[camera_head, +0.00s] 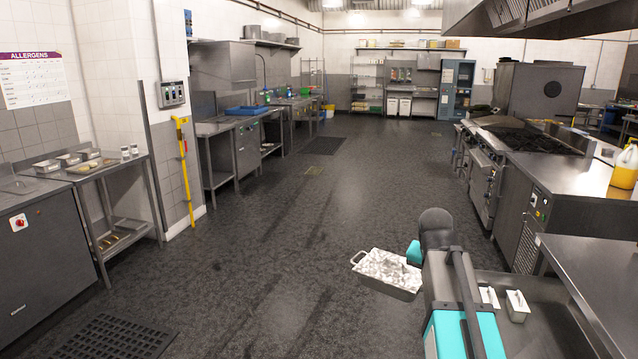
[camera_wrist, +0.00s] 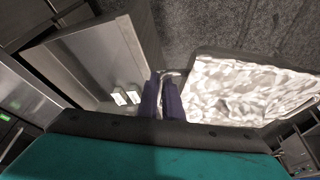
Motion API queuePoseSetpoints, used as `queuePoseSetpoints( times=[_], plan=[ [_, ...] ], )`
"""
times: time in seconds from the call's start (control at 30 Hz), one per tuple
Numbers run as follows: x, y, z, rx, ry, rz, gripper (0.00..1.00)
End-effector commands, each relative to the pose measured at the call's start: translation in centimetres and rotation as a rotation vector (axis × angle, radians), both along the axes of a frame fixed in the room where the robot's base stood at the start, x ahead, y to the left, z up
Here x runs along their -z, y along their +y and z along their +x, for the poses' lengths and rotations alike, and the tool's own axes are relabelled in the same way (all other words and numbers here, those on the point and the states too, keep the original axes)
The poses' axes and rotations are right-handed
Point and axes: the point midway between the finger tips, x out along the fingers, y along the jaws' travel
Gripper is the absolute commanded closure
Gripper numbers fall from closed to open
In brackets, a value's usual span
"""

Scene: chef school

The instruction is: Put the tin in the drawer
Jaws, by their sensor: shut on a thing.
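The tin (camera_head: 388,272) is a rectangular metal tray with a mottled white and grey inside and a loop handle at its end. It hangs above the floor, left of my arm, and in the wrist view it fills the right side (camera_wrist: 245,92). My gripper (camera_wrist: 163,82) is shut on the tin's near handle, between tin and drawer. In the head view my arm hides the grip. The open drawer (camera_wrist: 75,60) lies left of my gripper in the wrist view. In the head view it is at the lower right (camera_head: 545,325), partly behind my arm.
Two small pale containers (camera_head: 517,304) sit in the drawer, seen also in the wrist view (camera_wrist: 118,98). A steel counter (camera_head: 600,265) overhangs on the right. A stove (camera_head: 535,140) stands beyond. The dark floor (camera_head: 290,240) is clear ahead and left.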

Motion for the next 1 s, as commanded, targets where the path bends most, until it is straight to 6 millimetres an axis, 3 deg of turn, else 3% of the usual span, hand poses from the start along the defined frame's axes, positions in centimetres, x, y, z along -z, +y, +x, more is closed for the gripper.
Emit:
queuePoseSetpoints(
  times=[0.03,0.2,0.5,1.0],
  plan=[
    [-0.2,1.6,0.2,-0.038,-0.003,0.0,1.0],
    [-0.7,6.0,0.6,-0.154,-0.003,0.001,1.0],
    [-1.2,11.4,0.5,-0.33,-0.002,0.001,1.0],
    [-1.3,13.4,-0.1,-0.576,-0.002,0.001,1.0]
  ],
)
